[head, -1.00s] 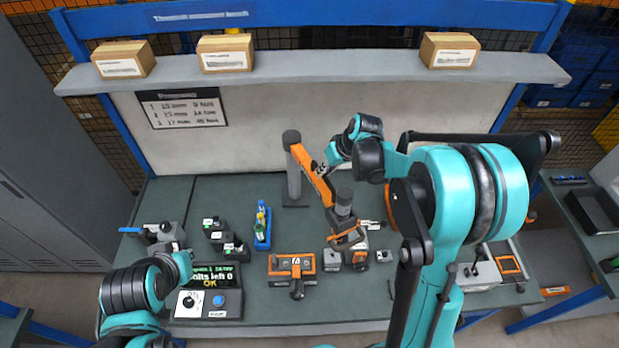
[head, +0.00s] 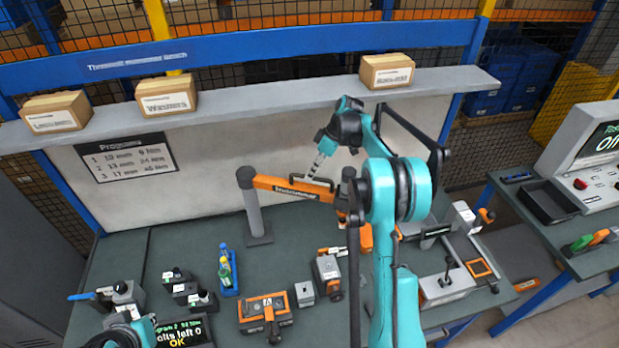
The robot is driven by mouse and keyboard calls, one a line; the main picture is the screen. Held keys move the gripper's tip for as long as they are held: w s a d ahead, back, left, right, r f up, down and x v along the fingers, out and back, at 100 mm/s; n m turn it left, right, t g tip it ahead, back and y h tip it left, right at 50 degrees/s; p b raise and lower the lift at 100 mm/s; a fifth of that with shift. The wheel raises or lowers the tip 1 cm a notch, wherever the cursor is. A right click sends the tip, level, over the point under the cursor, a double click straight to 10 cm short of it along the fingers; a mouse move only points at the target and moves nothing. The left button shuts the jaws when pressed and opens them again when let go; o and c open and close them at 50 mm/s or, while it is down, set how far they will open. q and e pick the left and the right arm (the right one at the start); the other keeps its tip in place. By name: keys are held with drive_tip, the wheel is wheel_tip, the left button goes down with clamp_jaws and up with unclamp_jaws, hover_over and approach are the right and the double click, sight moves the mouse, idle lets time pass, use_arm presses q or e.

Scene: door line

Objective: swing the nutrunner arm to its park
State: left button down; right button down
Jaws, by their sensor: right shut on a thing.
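The nutrunner arm (head: 275,187) is an orange beam on a grey post (head: 256,215) at the back of the bench. It points right, nearly along the back wall. Its far end, with a dark upright part (head: 347,181), is partly hidden behind my right arm. My right gripper (head: 314,171) reaches down from the upper right and is shut on the beam's dark handle bar (head: 298,181), about midway along. Only a part of my left arm shows at the bottom left edge; its gripper is out of view. No park rest can be made out.
Orange-and-grey fixtures (head: 265,314) and a blue tray with bottles (head: 228,271) stand on the bench below the beam. A shelf with boxes (head: 166,100) runs above. A display reading OK (head: 178,333) is front left. A side table (head: 553,205) stands right.

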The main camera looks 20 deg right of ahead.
drive_tip(key=shift+w+d, duration=0.1)
idle(0.3)
drive_tip(key=c, duration=1.5)
unclamp_jaws()
drive_tip(key=shift+c, duration=0.2)
drive_tip(key=v, duration=1.2)
wheel_tip(320, 180, up, 7)
drive_tip(key=p, duration=0.5)
drive_tip(key=shift+p, duration=0.3)
